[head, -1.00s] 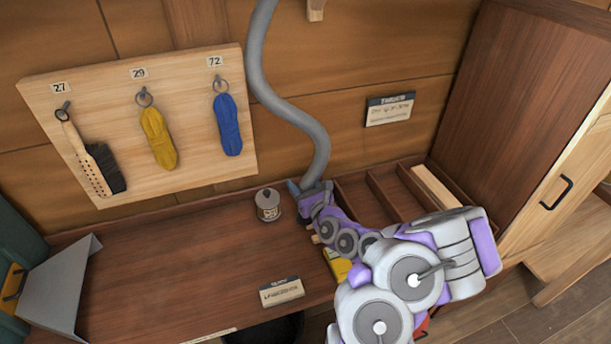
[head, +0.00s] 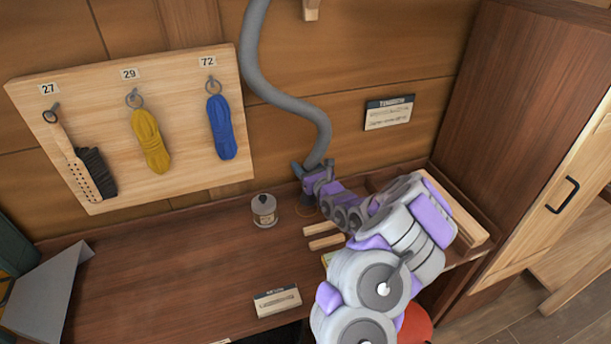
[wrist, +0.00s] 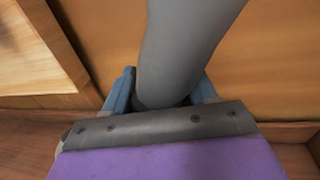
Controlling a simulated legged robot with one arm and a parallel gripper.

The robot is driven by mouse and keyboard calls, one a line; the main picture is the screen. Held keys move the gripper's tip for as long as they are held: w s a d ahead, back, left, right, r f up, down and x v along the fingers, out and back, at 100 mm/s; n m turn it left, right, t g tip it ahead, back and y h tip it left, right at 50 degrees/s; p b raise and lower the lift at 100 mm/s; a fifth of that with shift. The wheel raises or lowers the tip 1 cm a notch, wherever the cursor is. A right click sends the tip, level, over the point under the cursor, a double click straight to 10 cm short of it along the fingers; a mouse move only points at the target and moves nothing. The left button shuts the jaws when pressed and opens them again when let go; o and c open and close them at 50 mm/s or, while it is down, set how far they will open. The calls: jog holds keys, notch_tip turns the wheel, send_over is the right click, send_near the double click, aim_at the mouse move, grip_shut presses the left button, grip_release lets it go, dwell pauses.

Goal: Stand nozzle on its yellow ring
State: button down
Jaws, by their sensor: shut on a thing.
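The grey hose (head: 290,103) hangs down the back wall, and its lower end is in my gripper (head: 310,173). My gripper is shut on the hose end, above the back of the bench. In the wrist view the hose (wrist: 185,50) passes between the blue fingers of my gripper (wrist: 165,92). The nozzle tip is hidden by the gripper.
A small lidded can (head: 264,211) stands left of the gripper. Wooden strips (head: 322,236) and a divided tray (head: 470,237) lie right, partly behind my arm. A label block (head: 277,301) stands at the front. The bench's left middle (head: 160,275) is clear.

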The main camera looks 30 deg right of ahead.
jog(key=f, duration=0.3)
jog(key=shift+a+f+b, duration=0.15)
jog(key=shift+a+b, duration=0.2)
jog(key=shift+b, duration=0.05)
jog(key=shift+a+f, duration=0.15)
jog(key=shift+c, duration=1.7)
grip_release()
jog(key=shift+d, duration=0.25)
jog(key=shift+a, duration=0.1)
